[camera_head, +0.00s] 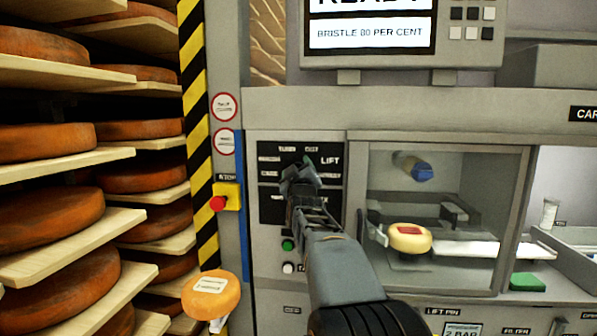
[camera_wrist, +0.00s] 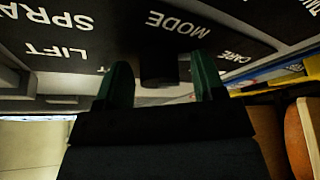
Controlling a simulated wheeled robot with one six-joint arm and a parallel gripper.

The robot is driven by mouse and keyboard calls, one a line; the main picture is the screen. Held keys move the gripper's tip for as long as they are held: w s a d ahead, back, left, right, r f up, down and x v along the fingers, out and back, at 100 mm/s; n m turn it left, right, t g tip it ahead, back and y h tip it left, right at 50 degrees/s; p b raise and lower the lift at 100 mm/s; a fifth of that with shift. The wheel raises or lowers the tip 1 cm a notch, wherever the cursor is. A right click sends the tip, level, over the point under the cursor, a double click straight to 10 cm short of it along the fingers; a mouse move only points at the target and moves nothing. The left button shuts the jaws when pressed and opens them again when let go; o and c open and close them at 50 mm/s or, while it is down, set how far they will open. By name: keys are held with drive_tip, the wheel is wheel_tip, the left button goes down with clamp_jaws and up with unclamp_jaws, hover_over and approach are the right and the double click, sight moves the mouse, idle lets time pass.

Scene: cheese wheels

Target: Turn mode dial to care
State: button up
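The mode dial (camera_wrist: 158,68) is a dark knob on the black panel, which appears upside down in the wrist view. The word MODE is printed beside it, with LIFT on one side and CARE on the other. My gripper (camera_wrist: 162,82) has its two green fingertips on either side of the dial, with small gaps showing, so it is open around or just in front of it. The dial's pointer cannot be made out. In the head view my gripper (camera_head: 308,172) is in front of the black panel (camera_head: 270,205) and hides the dial.
A red stop button (camera_head: 218,203) on a yellow box is left of the panel. Green (camera_head: 287,245) and white (camera_head: 288,267) buttons are below. A machine bay to the right holds a cheese wheel (camera_head: 410,238). Shelves of cheese wheels (camera_head: 50,220) fill the left.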

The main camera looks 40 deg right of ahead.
drive_tip(key=b+v, duration=0.4)
drive_tip(key=v, duration=0.9)
drive_tip(key=shift+s+a, duration=0.15)
drive_tip(key=shift+s, duration=0.2)
drive_tip(key=shift+f, duration=0.1)
